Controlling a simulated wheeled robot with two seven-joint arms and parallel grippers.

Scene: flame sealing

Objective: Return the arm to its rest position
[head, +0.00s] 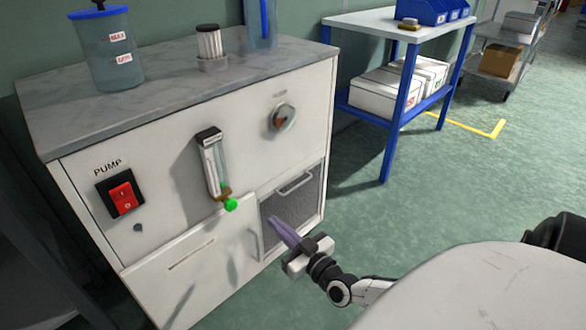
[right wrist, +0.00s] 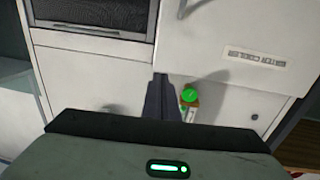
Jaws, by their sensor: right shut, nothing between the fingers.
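My right gripper (head: 284,232) is in front of the lower right part of the white cabinet (head: 150,220) in the head view, near the dark mesh compartment (head: 293,205). Its fingers are shut with nothing between them. In the right wrist view the closed fingers (right wrist: 161,97) point at the white cabinet front, beside a green knob (right wrist: 189,95). I cannot tell whether the fingers touch the cabinet. My left gripper is not in view.
The cabinet front carries a red pump switch (head: 122,196), a flow meter (head: 213,168) with a green knob (head: 231,204) and a round dial (head: 284,116). A blue-framed shelf (head: 400,110) stands behind right. Green floor (head: 450,190) is free between them.

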